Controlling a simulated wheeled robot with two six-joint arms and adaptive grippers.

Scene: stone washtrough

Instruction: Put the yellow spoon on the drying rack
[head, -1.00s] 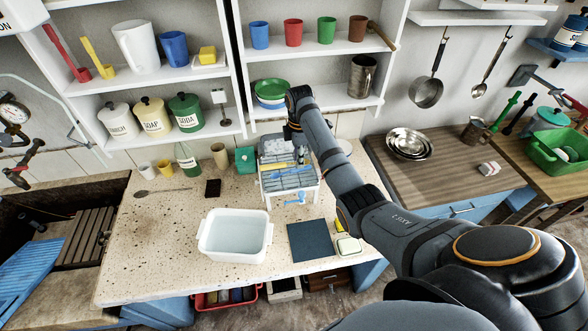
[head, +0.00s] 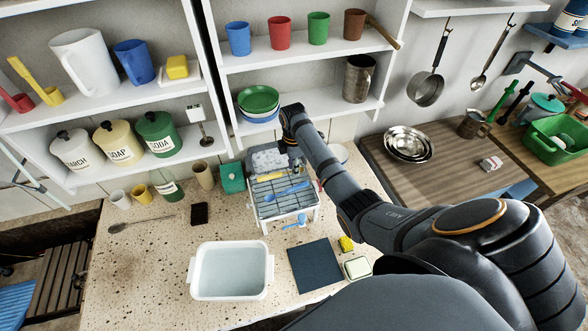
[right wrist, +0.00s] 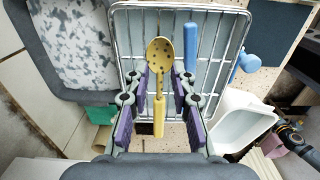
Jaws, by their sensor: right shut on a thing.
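The yellow spoon (right wrist: 159,55) has a bowl with dark spots. In the right wrist view it lies lengthwise between my right gripper's purple-padded fingers (right wrist: 160,88), which are shut on its handle. The wire drying rack (right wrist: 231,75) is directly below it; I cannot tell whether the spoon touches the wires. In the head view the spoon (head: 270,177) shows at the back of the rack (head: 287,208), and my right gripper (head: 287,165) is partly hidden by its own arm. A blue utensil (head: 287,192) lies on the rack.
A white basin (head: 231,271), a dark mat (head: 316,266), a yellow sponge (head: 346,243) and a soap dish (head: 357,268) are in front of the rack. A teal box (head: 232,178) stands at left. Shelves hang behind.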

